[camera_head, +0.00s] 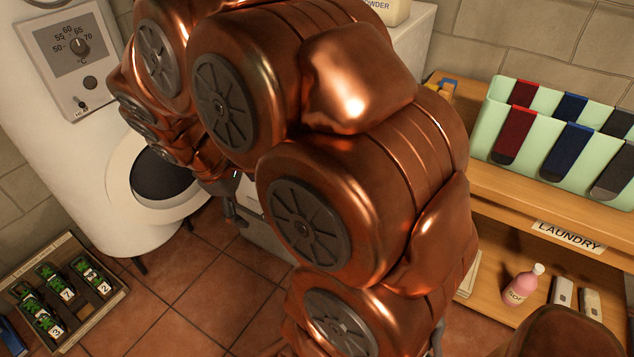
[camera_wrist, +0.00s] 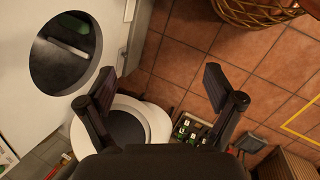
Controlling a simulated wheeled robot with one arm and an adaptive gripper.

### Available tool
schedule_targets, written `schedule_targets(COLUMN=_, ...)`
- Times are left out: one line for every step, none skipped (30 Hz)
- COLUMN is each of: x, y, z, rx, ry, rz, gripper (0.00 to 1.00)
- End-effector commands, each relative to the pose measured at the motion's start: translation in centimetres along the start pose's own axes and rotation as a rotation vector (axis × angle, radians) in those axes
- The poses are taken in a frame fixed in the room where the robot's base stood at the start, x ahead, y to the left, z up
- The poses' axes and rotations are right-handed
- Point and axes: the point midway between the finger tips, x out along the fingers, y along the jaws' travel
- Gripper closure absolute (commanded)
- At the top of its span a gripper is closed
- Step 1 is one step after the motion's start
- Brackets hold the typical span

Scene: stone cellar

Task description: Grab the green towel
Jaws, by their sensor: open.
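No green towel is clearly visible. In the wrist view, a dim dark-green patch (camera_wrist: 74,22) shows inside the round opening of the white machine (camera_wrist: 112,30); I cannot tell whether it is the towel. My gripper (camera_wrist: 158,82) is open and empty, its two black fingers wide apart. The machine's opening lies to the left of the fingers. Its round door (camera_wrist: 160,122) stands open and is partly hidden behind the left finger. In the head view, my arm hides most of the gripper; a dark finger (camera_head: 236,215) shows right of the open door (camera_head: 130,160).
A tray of numbered green items (camera_head: 118,292) lies on the tiled floor. A wooden shelf (camera_head: 487,185) on the right holds a mint-green divided bin (camera_head: 545,175), with a pink bottle (camera_head: 522,286) below. A wicker basket (camera_wrist: 250,14) stands on the floor.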

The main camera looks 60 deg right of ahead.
Motion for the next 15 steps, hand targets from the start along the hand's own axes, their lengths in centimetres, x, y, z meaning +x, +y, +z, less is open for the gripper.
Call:
schedule_targets(x=3.2, y=1.3, z=-1.4, rx=-0.034, ry=-0.012, rz=0.031, gripper=0.08)
schedule_targets(x=4.2, y=2.3, z=-1.9, rx=-0.056, ry=-0.016, rz=0.052, gripper=0.08)
schedule_targets(x=5.5, y=3.6, z=-2.7, rx=-0.088, ry=-0.022, rz=0.082, gripper=0.08)
schedule_targets(x=6.5, y=4.7, z=-3.3, rx=-0.112, ry=-0.028, rz=0.102, gripper=0.08)
schedule_targets(x=7.5, y=5.8, z=-3.9, rx=-0.134, ry=-0.033, rz=0.123, gripper=0.08)
schedule_targets(x=8.9, y=7.2, z=-4.6, rx=-0.165, ry=-0.042, rz=0.151, gripper=0.08)
schedule_targets(x=10.0, y=8.2, z=-5.1, rx=-0.190, ry=-0.051, rz=0.170, gripper=0.08)
schedule_targets(x=11.1, y=9.2, z=-5.5, rx=-0.213, ry=-0.062, rz=0.187, gripper=0.08)
schedule_targets(x=12.5, y=10.5, z=-6.1, rx=-0.244, ry=-0.073, rz=0.213, gripper=0.08)
schedule_targets(x=13.5, y=11.6, z=-6.6, rx=-0.268, ry=-0.082, rz=0.233, gripper=0.08)
schedule_targets(x=14.6, y=12.6, z=-7.0, rx=-0.291, ry=-0.093, rz=0.250, gripper=0.08)
schedule_targets(x=16.1, y=13.9, z=-7.5, rx=-0.324, ry=-0.108, rz=0.273, gripper=0.08)
schedule_targets(x=17.2, y=14.9, z=-7.9, rx=-0.350, ry=-0.119, rz=0.291, gripper=0.08)
schedule_targets(x=18.4, y=15.9, z=-8.3, rx=-0.374, ry=-0.131, rz=0.308, gripper=0.08)
schedule_targets(x=19.9, y=17.2, z=-8.8, rx=-0.407, ry=-0.148, rz=0.331, gripper=0.08)
